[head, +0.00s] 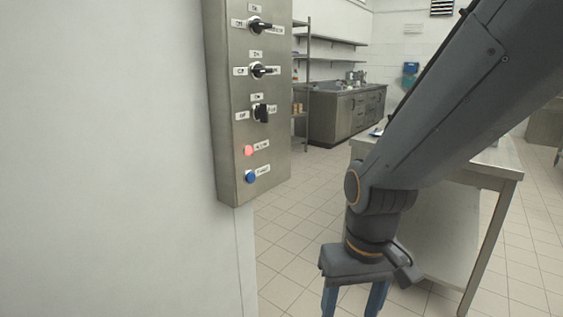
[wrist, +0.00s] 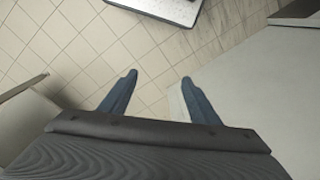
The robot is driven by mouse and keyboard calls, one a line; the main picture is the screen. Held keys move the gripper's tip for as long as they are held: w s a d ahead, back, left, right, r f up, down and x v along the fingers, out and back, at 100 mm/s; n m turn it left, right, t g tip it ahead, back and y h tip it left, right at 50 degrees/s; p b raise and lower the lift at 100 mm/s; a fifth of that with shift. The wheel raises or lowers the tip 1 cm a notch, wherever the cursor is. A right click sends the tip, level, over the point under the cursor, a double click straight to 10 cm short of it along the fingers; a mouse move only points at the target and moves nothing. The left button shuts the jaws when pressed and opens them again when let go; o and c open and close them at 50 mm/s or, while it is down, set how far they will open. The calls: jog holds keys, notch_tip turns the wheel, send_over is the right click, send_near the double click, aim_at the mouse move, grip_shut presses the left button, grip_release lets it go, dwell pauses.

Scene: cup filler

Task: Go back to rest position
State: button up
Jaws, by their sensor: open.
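My gripper (head: 353,304) hangs downward at the lower middle of the head view, its blue fingers cut off by the bottom edge. In the wrist view my gripper (wrist: 158,82) shows two blue fingers spread apart with only floor tiles seen between them. It is open and empty. My arm slants from the upper right down to the gripper, in front of a table. No object is in contact with the fingers in either view.
A metal control panel (head: 250,95) with several black switches, a red button (head: 248,150) and a blue button (head: 250,177) hangs on the white wall (head: 100,160) at left. A table (head: 497,172) stands behind my arm. Tiled floor (head: 285,250) lies clear between. Cabinets (head: 345,112) stand farther back.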

jog(key=s+d+r+m+p, duration=0.1)
jog(key=s+d+r+p, duration=0.1)
jog(key=d+r+p, duration=0.5)
jog(key=r+p, duration=0.1)
jog(key=p, duration=0.2)
jog(key=shift+d+r+m+h, duration=0.2)
jog(key=shift+m+h, duration=0.1)
jog(key=shift+m, duration=0.1)
